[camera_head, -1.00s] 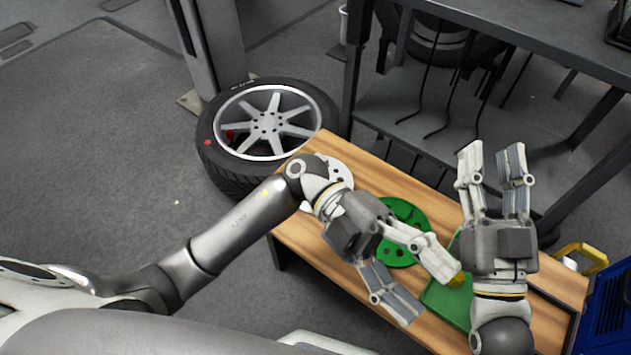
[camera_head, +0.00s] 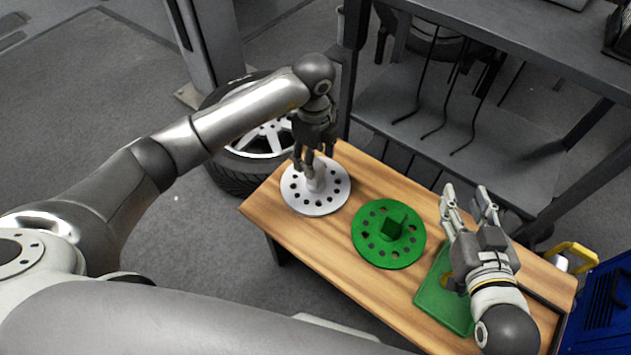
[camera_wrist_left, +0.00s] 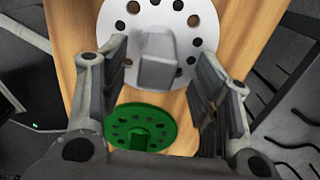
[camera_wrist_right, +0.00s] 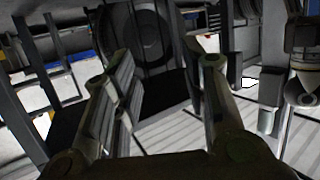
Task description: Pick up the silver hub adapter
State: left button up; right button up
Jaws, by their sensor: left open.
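The silver hub adapter (camera_head: 328,200) is a pale round plate with holes and a raised middle block, flat on the left end of the wooden bench. It also shows in the left wrist view (camera_wrist_left: 203,26), with its block (camera_wrist_left: 157,58) between the fingers. My left gripper (camera_head: 313,168) points down over it, its fingers open on either side of the block; I cannot tell whether they touch it. My right gripper (camera_head: 468,193) is open and empty above the right part of the bench; its parted fingers also show in the right wrist view (camera_wrist_right: 160,80).
A green hub adapter (camera_head: 372,246) lies mid-bench, with a green tray (camera_head: 432,300) to its right under my right arm. A wheel (camera_head: 225,172) lies on the floor behind the bench's left end. A dark metal shelf (camera_head: 500,140) stands behind the bench.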

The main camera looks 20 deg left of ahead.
aim_at(316, 176)
pick_arm(q)
jog(key=shift+f+b, duration=0.3)
jog(key=shift+f, duration=1.05)
jog(key=f, duration=0.1)
jog(key=f+b, duration=0.1)
jog(key=f, duration=0.1)
jog(key=f+b, duration=0.1)
jog(key=shift+s+d+f, duration=0.2)
jog(key=shift+d+f, duration=0.05)
jog(key=shift+f, duration=0.2)
pick_arm(e)
notch_tip(316, 176, up, 12)
jog(key=a+t+y, duration=0.1)
jog(key=t+y, duration=0.1)
jog(key=t, duration=0.5)
jog(key=shift+s+a+r+t+y, duration=0.2)
jog(key=shift+a+t+y, duration=0.1)
jog(key=shift+a+y, duration=0.1)
pick_arm(q)
jog(key=shift+c, duration=0.2)
pick_arm(e)
jog(key=shift+w, duration=0.1)
pick_arm(q)
grip_shut()
jog(key=shift+w+r, duration=0.1)
